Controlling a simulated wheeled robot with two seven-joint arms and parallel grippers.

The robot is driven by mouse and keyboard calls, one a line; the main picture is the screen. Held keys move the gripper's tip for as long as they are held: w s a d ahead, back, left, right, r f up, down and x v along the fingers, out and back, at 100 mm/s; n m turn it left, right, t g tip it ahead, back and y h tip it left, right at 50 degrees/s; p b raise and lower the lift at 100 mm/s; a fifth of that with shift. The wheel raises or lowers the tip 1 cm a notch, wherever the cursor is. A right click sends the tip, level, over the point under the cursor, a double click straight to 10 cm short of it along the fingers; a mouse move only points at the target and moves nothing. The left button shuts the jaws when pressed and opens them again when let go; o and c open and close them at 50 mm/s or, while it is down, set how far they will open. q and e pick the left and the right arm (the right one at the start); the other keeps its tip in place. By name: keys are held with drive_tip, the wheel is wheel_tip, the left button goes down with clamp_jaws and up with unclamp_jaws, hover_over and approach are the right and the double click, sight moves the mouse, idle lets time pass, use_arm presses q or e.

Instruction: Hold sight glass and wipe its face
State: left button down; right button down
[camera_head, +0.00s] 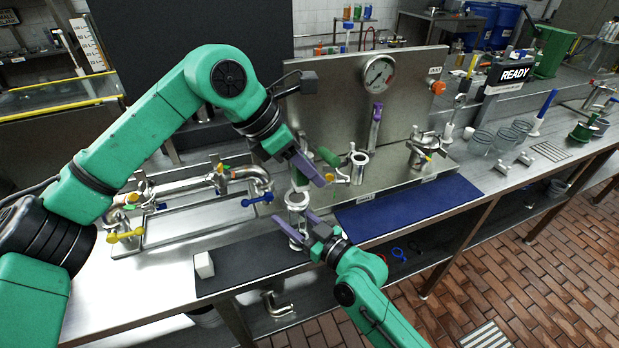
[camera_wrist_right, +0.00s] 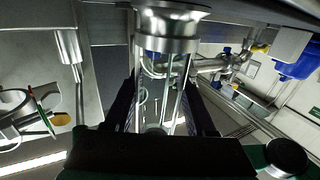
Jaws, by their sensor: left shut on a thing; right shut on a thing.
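The sight glass (camera_head: 297,200) stands upright near the front of the bench, with a metal collar and a flange at its top. In the right wrist view the sight glass (camera_wrist_right: 168,45) shows its collar, rods and clear tube between my fingers. My right gripper (camera_head: 294,223) is shut on it from the front, below its top. My left gripper (camera_head: 312,172) is just above and behind the sight glass, shut on a green-handled thing (camera_head: 327,156). The fingers hide most of that thing. I cannot tell whether it touches the glass.
A white block (camera_head: 204,265) sits on the black mat (camera_head: 240,258) at the front. A blue mat (camera_head: 405,208) lies to the right. Metal fittings (camera_head: 359,165) and a panel with a gauge (camera_head: 378,74) stand behind. Piping with yellow and blue handles (camera_head: 180,187) is at left.

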use_arm(q)
drive_tip(key=shift+r, duration=1.2)
use_arm(e)
drive_tip(key=shift+c, duration=0.8)
unclamp_jaws()
drive_tip(key=v, duration=1.2)
